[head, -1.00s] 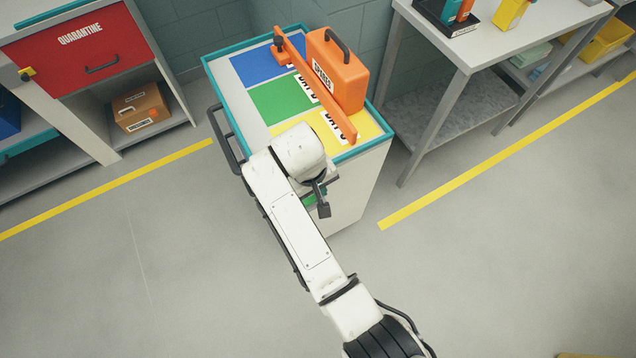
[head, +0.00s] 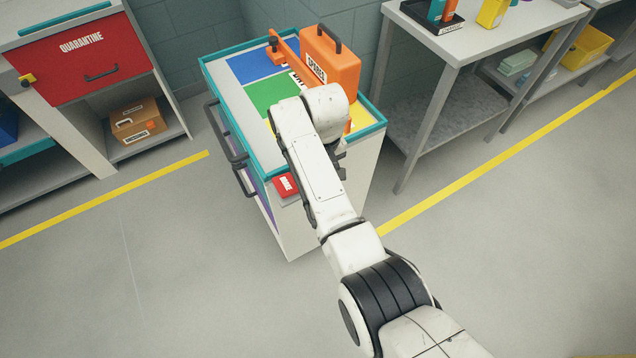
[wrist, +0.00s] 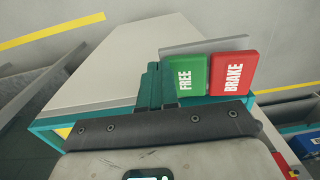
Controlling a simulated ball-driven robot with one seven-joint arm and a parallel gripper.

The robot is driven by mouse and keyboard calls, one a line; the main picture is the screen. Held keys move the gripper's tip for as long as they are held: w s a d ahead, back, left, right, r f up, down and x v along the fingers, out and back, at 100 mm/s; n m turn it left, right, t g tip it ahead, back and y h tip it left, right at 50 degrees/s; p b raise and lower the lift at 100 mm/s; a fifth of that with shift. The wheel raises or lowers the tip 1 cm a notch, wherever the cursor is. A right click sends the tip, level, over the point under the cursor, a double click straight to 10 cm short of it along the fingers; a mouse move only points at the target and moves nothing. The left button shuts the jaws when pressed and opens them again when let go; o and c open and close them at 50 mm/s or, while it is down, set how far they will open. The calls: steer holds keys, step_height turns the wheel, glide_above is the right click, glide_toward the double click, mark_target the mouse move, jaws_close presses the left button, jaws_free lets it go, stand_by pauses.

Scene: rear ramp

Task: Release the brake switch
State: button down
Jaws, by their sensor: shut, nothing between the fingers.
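The brake switch has a green FREE half (wrist: 188,86) and a red BRAKE half (wrist: 232,77), side by side on a grey plate on the cart's side. I cannot tell which half is pressed in. In the head view the red half (head: 286,186) shows left of my arm; the green half is hidden behind the arm. My gripper (wrist: 156,85) is shut and empty, its teal fingers just left of the green half in the wrist view. I cannot tell whether they touch it. In the head view the fingers are mostly hidden by my arm.
The cart (head: 225,105) has a teal rim and black side handles. An orange SPARES case (head: 333,62) and an orange bar stand on it. A grey workbench (head: 480,40) is to the right, a red QUARANTINE cabinet (head: 85,65) to the left. The floor nearby is clear.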

steer(key=shift+f, duration=0.3)
steer(key=shift+d, duration=0.1)
step_height(320, 180, up, 14)
steer(key=w+d+p, duration=0.2)
stand_by(0.5)
steer(key=shift+d+f, duration=0.1)
steer(key=shift+d, duration=0.05)
